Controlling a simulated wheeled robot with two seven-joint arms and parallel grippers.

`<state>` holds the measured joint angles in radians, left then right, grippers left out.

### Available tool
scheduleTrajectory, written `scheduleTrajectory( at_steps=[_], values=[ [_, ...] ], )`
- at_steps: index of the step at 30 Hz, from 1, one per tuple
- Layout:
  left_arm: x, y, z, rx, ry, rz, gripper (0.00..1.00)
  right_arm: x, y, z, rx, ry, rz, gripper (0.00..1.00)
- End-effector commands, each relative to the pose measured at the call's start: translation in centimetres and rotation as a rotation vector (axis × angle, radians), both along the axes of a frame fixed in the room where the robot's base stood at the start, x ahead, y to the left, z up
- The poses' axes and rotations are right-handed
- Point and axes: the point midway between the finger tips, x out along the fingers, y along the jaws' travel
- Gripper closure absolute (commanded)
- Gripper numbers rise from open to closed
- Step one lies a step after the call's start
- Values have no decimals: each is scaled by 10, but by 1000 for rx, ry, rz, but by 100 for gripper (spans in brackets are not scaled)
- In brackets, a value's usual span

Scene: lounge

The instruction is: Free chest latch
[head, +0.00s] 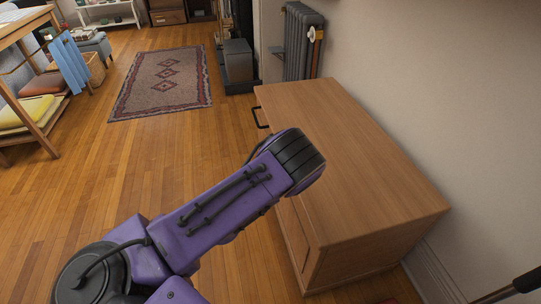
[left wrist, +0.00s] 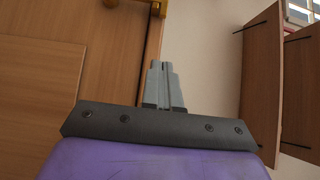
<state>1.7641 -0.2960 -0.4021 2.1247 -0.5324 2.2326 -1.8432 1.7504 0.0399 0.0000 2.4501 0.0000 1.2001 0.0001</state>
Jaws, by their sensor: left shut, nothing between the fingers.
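The wooden chest (head: 350,150) stands against the wall on the right in the head view, its top lid closed flat. A black handle (head: 260,117) shows on its far left side. My left arm reaches across to the chest's front, and its gripper is hidden there in the head view. In the left wrist view my left gripper (left wrist: 160,66) is shut and empty, near an edge of a wooden panel (left wrist: 60,75). A golden-brown metal piece (left wrist: 125,10), possibly the latch, shows at the top edge, just beyond the fingertips, partly cut off. My right gripper is out of view.
A patterned rug (head: 165,82) lies on the open wood floor at the back left. A grey radiator (head: 302,45) stands behind the chest. A wooden frame with cushions (head: 30,110) is at the far left. Brown panels (left wrist: 260,85) show at the right in the left wrist view.

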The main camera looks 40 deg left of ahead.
Motion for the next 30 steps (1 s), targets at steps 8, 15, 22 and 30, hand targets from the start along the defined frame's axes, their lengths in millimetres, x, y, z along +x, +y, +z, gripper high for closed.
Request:
scheduleTrajectory(
  at_steps=[8,15,22,30],
  values=[
    [62,6,0,-1,-7,4,100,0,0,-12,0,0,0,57],
    [96,27,-2,-1,-3,5,100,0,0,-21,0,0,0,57],
    [106,37,0,1,-1,1,100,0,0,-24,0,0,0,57],
    [106,37,0,0,0,1,100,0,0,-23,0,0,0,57]
  ],
)
